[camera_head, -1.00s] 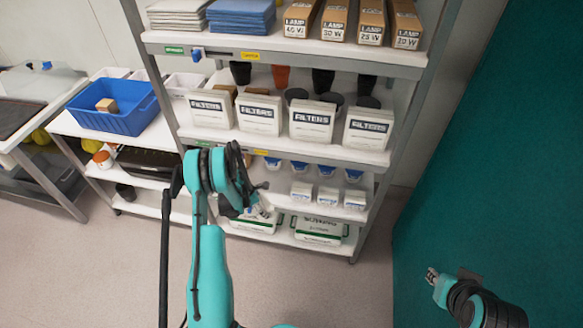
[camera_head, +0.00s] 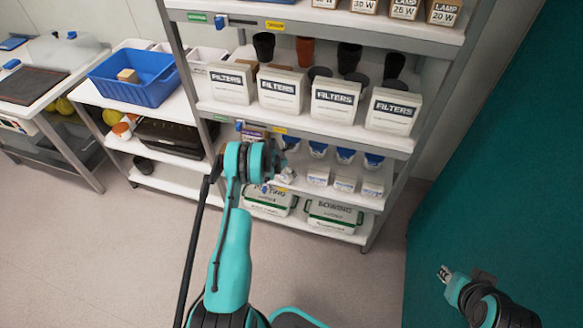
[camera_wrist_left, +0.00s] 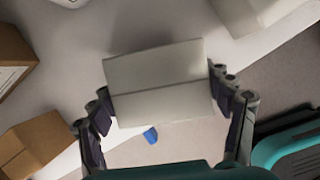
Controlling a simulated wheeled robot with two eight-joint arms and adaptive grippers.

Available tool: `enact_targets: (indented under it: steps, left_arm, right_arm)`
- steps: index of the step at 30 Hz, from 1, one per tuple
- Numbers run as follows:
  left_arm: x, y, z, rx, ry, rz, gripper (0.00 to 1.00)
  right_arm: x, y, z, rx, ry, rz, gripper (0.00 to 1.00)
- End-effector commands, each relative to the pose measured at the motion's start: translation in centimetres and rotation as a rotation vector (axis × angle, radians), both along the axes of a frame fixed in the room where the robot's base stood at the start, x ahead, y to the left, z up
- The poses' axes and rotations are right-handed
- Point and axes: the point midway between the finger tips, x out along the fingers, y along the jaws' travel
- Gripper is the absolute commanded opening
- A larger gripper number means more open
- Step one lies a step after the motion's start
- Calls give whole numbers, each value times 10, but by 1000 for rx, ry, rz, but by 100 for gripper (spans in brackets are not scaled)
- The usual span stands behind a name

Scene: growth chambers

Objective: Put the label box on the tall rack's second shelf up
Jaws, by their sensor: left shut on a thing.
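The label box (camera_wrist_left: 158,85) is a plain pale box in the left wrist view. My left gripper (camera_wrist_left: 165,105) is shut on it, one finger on each side. In the head view my left gripper (camera_head: 282,172) is at the left half of the tall rack (camera_head: 385,218), level with its second shelf up (camera_head: 340,202). The arm hides part of that shelf, and the held box is hard to make out there. Whether the box touches the shelf cannot be told. My right gripper (camera_head: 446,274) is at the lower right, away from the rack, too small to read.
Small white boxes (camera_head: 345,184) stand right of my left gripper on that shelf, with blue-topped items (camera_head: 346,155) behind. Brown boxes (camera_wrist_left: 35,140) lie left in the wrist view. A teal wall (camera_head: 490,160) closes the right.

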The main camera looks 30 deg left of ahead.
Motion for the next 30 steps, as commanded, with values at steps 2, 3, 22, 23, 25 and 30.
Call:
enact_targets:
  steps: [2, 3, 22, 23, 25, 30]
  left_arm:
    - [6, -1, -1, 0, 0, -1, 47]
    - [12, -2, -1, -1, 0, -1, 47]
    - [44, -7, -6, 1, 1, -1, 47]
    - [44, -7, -7, 1, 1, -1, 47]
    - [44, -7, -7, 1, 1, -1, 94]
    - [44, -7, -7, 1, 1, -1, 99]
  right_arm:
    - [0, 0, -3, 0, 0, 0, 26]
    - [0, 0, -5, 0, 0, 0, 26]
    - [0, 0, -23, 0, 0, 0, 26]
    - [0, 0, -23, 0, 0, 0, 26]
    - [0, 0, -24, 0, 0, 0, 26]
    - [0, 0, -24, 0, 0, 0, 26]
